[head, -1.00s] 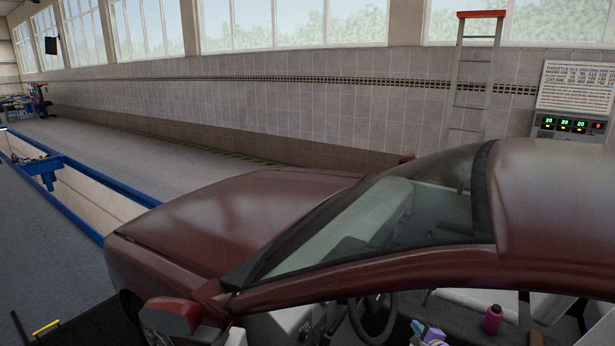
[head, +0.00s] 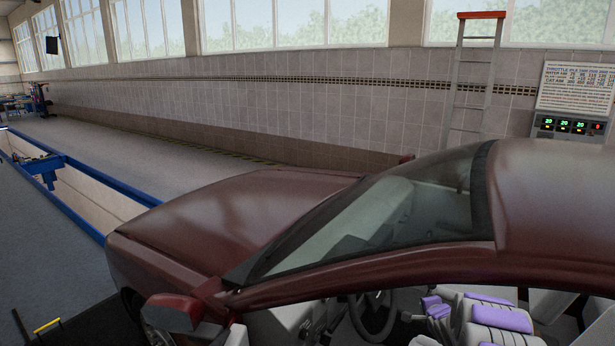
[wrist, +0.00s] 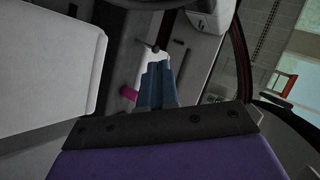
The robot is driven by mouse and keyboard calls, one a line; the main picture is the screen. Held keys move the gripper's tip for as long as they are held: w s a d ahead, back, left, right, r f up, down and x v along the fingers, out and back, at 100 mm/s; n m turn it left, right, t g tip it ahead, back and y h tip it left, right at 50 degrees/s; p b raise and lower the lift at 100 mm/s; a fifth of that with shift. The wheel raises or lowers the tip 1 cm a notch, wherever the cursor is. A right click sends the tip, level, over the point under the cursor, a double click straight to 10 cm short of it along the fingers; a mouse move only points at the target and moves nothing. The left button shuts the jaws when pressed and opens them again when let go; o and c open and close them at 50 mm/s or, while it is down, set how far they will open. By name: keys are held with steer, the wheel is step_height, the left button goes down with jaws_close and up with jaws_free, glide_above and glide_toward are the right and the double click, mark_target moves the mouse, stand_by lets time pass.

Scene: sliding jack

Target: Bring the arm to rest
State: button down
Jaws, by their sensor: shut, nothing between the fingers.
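My arm, white with purple panels (head: 500,318), shows inside the dark red car (head: 240,220) through its open side window. In the wrist view my gripper (wrist: 157,68) has its blue-grey fingers together, with nothing between them. A pink bottle (wrist: 129,92) stands just left of the fingers in that view and is partly cut off by them. I cannot tell whether they touch it. In the head view the bottle is hidden.
The car's steering wheel (head: 375,315) and roof (head: 555,190) are close around the arm. A pale seat or panel (wrist: 45,65) fills the left of the wrist view. Outside, a ladder (head: 472,85) leans at the tiled wall and a blue-edged pit (head: 80,205) lies left.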

steer(key=s+a+r+n+g, duration=0.2)
steer(key=s+a+r, duration=0.1)
steer(key=s+r, duration=0.3)
steer(key=s+a+r+n+g+h, duration=0.1)
steer(key=s+a+r+n+g, duration=0.2)
steer(key=s, duration=0.6)
steer(key=s+a+r+n+g, duration=0.1)
steer(key=s+a+r+n, duration=0.1)
steer(key=s+a+r, duration=0.4)
steer(key=s+a+r+n+g, duration=0.1)
steer(key=s+a+n+g, duration=0.1)
steer(key=s, duration=1)
steer(key=s+a+n+g+y, duration=0.1)
steer(key=s+a+n+g, duration=0.2)
steer(key=s, duration=1)
steer(key=s+a+r+n+g+y, duration=0.1)
steer(key=s+a+n+g, duration=0.1)
steer(key=s+a+n, duration=0.2)
steer(key=s+a, duration=0.3)
steer(key=s, duration=0.5)
steer(key=shift+s+r+n+b, duration=0.3)
steer(key=shift+b, duration=0.05)
steer(key=c, duration=1.9)
jaws_free()
